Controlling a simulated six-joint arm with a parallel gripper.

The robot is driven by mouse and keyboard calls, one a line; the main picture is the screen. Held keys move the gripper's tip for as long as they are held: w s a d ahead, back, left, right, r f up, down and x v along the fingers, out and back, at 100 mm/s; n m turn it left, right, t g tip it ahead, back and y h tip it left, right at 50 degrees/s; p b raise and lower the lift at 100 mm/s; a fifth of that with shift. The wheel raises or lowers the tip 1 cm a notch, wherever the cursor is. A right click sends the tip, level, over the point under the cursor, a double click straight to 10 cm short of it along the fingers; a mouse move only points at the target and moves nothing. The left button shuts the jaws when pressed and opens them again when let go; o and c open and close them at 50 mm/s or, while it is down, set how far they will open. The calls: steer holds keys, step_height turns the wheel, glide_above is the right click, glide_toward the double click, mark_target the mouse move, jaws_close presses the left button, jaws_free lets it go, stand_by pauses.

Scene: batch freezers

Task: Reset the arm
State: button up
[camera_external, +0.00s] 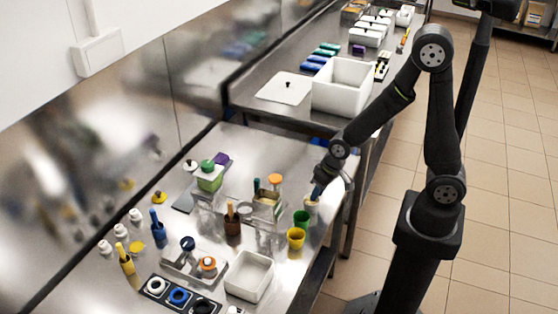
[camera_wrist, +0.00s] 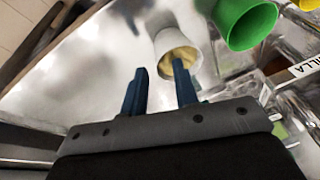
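My gripper (camera_external: 317,190) is low over the right edge of the near steel table. In the wrist view its two blue fingers (camera_wrist: 160,75) are apart with nothing held between them. A white cup (camera_external: 311,206) with pale yellow contents stands just by the fingertips, and it also shows in the wrist view (camera_wrist: 166,38). The right fingertip overlaps the cup's mouth in that view; I cannot tell whether it is inside.
A green cup (camera_external: 301,218) and a yellow cup (camera_external: 296,238) stand close beside the white cup. Clear containers, a brown cup (camera_external: 232,226) and a white tub (camera_external: 249,276) crowd the table. Another table behind holds a large white bin (camera_external: 340,87).

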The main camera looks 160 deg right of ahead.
steer(key=x, duration=0.3)
steer(key=shift+f, duration=0.15)
step_height(320, 180, up, 5)
steer(key=s+a+r, duration=0.4)
steer(key=s+r, duration=0.2)
steer(key=s, duration=0.5)
steer(key=w+d+r+n, duration=0.1)
steer(key=w+d, duration=0.2)
steer(key=d, duration=0.3)
steer(key=w+d+r+n, duration=0.1)
steer(key=w+d+n, duration=0.1)
steer(key=d, duration=0.4)
steer(key=shift+w+t, duration=0.4)
